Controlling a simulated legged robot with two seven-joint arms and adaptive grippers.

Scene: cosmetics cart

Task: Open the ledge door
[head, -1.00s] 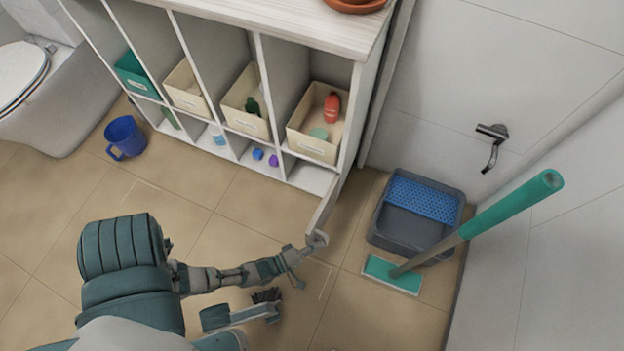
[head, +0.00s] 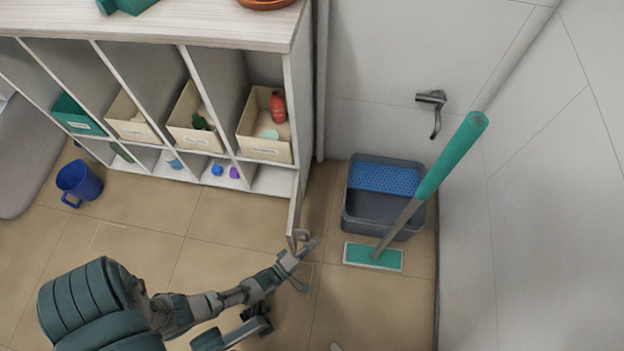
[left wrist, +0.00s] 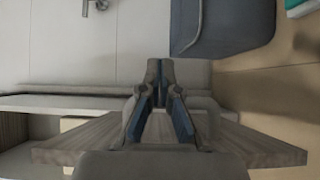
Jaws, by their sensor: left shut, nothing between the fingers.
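The ledge door (head: 294,212) is a narrow pale panel at the right end of the shelf unit's lower row. It stands swung out from the front, and the lower compartments show open. My left gripper (head: 308,246) is at the door's outer end, beside a small pale handle (head: 301,235); whether they touch I cannot tell. In the left wrist view my left gripper (left wrist: 159,88) has its fingertips together with nothing between them. A wood-grained panel (left wrist: 75,147) shows behind it. What looks like my right gripper (head: 257,318) is low in the head view, partly hidden.
The shelf unit (head: 200,27) holds several bins above. A grey tub (head: 382,212) and a teal-handled mop (head: 450,157) stand right of the door. A blue mug (head: 78,183) is on the floor at left. Tiled floor in front is clear.

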